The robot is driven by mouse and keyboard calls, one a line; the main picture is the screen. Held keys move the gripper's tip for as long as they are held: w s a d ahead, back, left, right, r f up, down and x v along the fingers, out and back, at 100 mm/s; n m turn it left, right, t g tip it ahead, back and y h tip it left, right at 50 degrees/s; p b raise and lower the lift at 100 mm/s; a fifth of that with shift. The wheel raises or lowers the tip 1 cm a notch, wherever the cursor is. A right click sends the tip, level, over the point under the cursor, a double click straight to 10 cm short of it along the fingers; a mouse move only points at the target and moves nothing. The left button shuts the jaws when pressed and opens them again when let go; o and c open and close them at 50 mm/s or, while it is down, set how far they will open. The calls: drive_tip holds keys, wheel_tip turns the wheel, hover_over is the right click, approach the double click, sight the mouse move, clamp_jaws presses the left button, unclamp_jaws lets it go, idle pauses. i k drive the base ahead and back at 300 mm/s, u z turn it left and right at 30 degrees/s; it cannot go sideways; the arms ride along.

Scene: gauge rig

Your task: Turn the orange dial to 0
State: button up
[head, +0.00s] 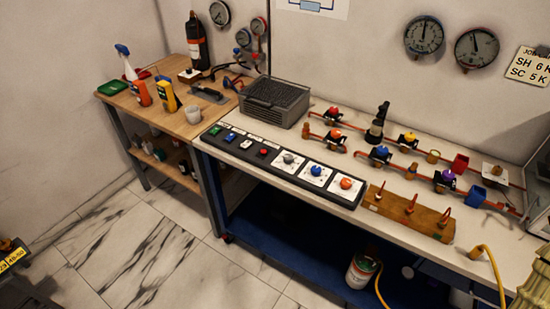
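The orange dial (346,183) is a small round knob on a white square plate at the right end of the black control panel (215,147). The panel lies along the front of the white bench. The dial's marks and pointer are too small to read. A blue dial (316,170) and a grey dial (288,158) sit to its left on similar plates. My gripper is not in view, and nothing touches the dial.
Copper pipes with coloured valves, including an orange valve knob (335,134), run behind the panel. A wooden block (420,219) with upright red-tipped pieces stands right of the panel. A grey mesh box (273,104) stands behind it. The marble floor (150,235) in front is largely clear.

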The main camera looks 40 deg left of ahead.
sight(345, 183)
drive_tip(key=k, duration=1.3)
drive_tip(key=u, duration=0.7)
drive_tip(key=i, duration=1.5)
